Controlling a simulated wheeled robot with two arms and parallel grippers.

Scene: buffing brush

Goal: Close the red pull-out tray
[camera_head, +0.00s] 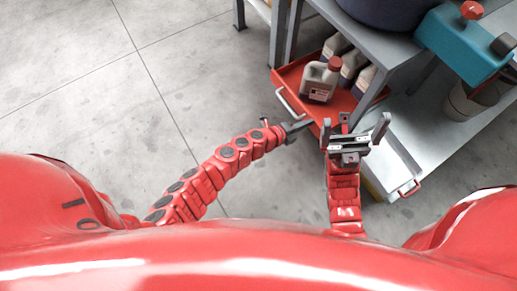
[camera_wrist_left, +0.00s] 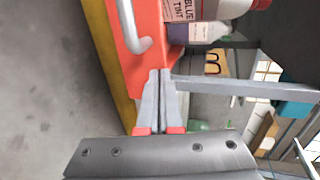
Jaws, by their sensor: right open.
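The red pull-out tray (camera_head: 290,76) stands out from under the grey bench, with bottles on it. Its grey bar handle (camera_head: 289,104) is on its front; in the left wrist view the handle (camera_wrist_left: 135,35) is beside the fingers on the red front panel (camera_wrist_left: 155,20). My left gripper (camera_head: 308,124) is at the tray's near front corner, its fingers together. In the left wrist view the fingertips (camera_wrist_left: 160,74) are empty and at the panel's edge; I cannot tell if they touch it. My right gripper (camera_head: 354,131) is open and empty, nearer to me.
A jug (camera_head: 320,82) and other bottles stand on the tray. A white lower tray (camera_head: 395,160) with a red handle (camera_head: 410,188) sticks out at the right. A teal machine (camera_head: 462,45) is on the bench. The concrete floor (camera_head: 120,90) at the left is clear.

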